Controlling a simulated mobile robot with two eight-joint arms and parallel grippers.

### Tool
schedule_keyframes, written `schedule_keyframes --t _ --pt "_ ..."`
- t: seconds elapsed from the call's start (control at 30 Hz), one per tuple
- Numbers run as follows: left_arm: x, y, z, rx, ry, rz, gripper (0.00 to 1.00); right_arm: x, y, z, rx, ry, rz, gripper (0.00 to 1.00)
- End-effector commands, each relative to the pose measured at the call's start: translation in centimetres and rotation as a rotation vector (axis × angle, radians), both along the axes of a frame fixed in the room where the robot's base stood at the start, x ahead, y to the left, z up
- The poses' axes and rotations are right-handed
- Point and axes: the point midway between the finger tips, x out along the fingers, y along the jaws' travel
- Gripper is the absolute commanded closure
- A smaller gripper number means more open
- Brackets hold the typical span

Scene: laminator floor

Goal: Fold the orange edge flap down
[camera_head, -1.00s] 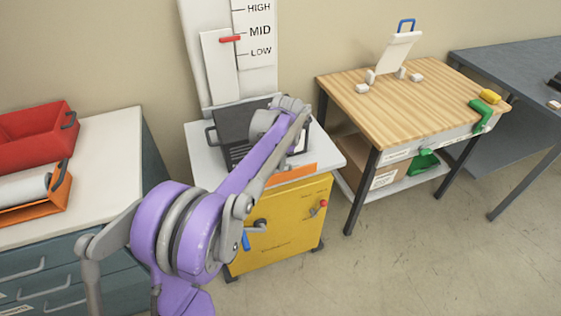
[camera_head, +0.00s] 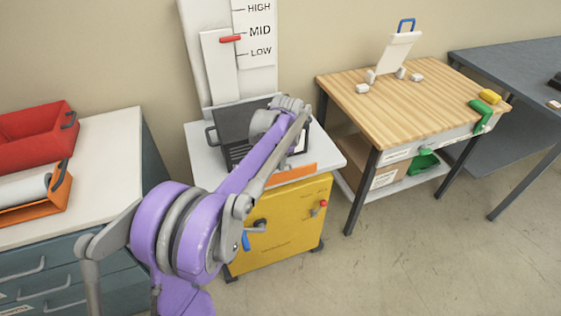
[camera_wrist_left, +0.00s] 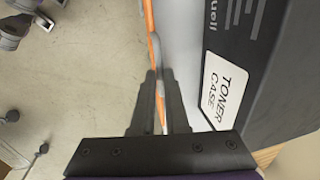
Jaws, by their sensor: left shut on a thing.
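The orange edge flap (camera_head: 292,173) runs along the front edge of the white top (camera_head: 197,153) of the yellow cabinet. In the head view my left arm crosses in front of its left part. In the left wrist view the flap is a thin orange strip (camera_wrist_left: 149,18) along the edge of the light top. My left gripper (camera_wrist_left: 160,78) is shut on this strip, with a finger on each side. In the head view the fingers are hidden behind the arm. My right gripper is not in view.
A dark toner case (camera_head: 232,122) stands on the white top, close beside the left gripper (camera_wrist_left: 285,75). The yellow cabinet (camera_head: 290,215) has a crank and a red knob. A wooden table (camera_head: 400,105) stands to the right, a white-topped drawer unit (camera_head: 105,150) to the left.

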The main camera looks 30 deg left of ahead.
Motion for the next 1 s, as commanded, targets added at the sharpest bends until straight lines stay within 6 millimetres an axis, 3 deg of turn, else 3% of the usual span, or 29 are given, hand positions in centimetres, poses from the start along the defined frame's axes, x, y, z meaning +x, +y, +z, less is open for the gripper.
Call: schedule_keyframes --t 0.57,1.0 --pt "-0.2 -0.4 0.0 0.024 -0.022 -0.001 1.00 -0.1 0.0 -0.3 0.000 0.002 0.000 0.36" --pt "-2.5 -3.1 -1.2 0.253 -0.218 -0.008 1.00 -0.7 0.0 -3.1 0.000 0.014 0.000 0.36"
